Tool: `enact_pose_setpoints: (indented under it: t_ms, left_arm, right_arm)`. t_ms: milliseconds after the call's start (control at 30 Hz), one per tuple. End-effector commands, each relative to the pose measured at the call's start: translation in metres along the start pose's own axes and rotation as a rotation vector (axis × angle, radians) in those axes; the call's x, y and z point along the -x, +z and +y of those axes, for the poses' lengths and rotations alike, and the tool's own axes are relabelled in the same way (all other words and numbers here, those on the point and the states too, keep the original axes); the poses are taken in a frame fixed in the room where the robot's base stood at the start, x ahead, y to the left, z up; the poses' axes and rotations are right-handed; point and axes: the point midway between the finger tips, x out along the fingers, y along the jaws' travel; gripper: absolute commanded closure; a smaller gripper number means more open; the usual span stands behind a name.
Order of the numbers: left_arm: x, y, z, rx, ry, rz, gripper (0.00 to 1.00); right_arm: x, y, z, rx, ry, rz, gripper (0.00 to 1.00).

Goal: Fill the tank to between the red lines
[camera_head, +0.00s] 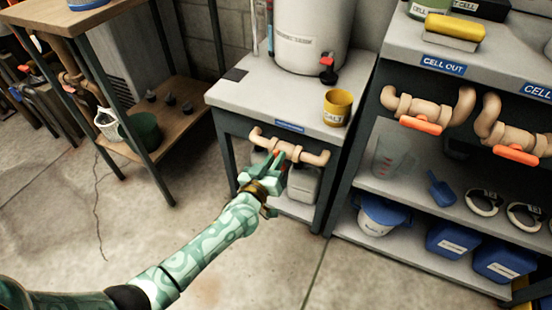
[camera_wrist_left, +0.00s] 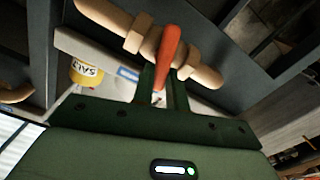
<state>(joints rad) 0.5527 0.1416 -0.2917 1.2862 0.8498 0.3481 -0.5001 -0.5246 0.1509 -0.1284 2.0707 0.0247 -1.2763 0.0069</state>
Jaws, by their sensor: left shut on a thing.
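The white tank (camera_head: 312,30) stands on a small bench (camera_head: 262,97), its top cut off by the picture edge. A clear upright tube (camera_head: 270,28) stands beside it on the left. I cannot make out red lines. A black tap with a red part (camera_head: 327,70) sits low on the tank's front. Below the bench top runs a beige pipe (camera_head: 316,158) with an orange valve handle (camera_wrist_left: 169,50). My left gripper (camera_head: 272,168) is shut on this handle, which stands between its fingers (camera_wrist_left: 163,92) in the left wrist view. My right gripper is not in view.
A yellow salt pot (camera_head: 338,106) stands on the bench's right corner. A shelf unit at right carries "CELL OUT" pipes with orange handles (camera_head: 421,125), a jug (camera_head: 392,157) and blue containers (camera_head: 453,241). A wooden table (camera_head: 85,17) stands at left. The floor in front is clear.

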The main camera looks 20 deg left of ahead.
Motion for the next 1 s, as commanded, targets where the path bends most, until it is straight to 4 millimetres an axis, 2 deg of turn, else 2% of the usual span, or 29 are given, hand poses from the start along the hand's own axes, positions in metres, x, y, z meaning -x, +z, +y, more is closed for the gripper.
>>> enact_pose_setpoints:
  t_ms: [400,933,967,1000]
  left_arm:
    - [0.0009,0.0023,-0.0044,0.197,-0.001,-0.004,1.0]
    - [0.0011,0.003,-0.005,0.226,-0.001,-0.005,1.0]
    - [0.0011,0.003,-0.005,0.225,-0.001,-0.005,0.8]
    - [0.0011,0.003,-0.005,0.225,-0.001,-0.005,0.69]
  right_arm:
    - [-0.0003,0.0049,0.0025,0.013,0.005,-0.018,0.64]
    - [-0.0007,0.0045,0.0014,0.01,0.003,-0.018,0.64]
    - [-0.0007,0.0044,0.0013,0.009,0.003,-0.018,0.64]
    - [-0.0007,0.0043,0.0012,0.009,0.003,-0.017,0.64]
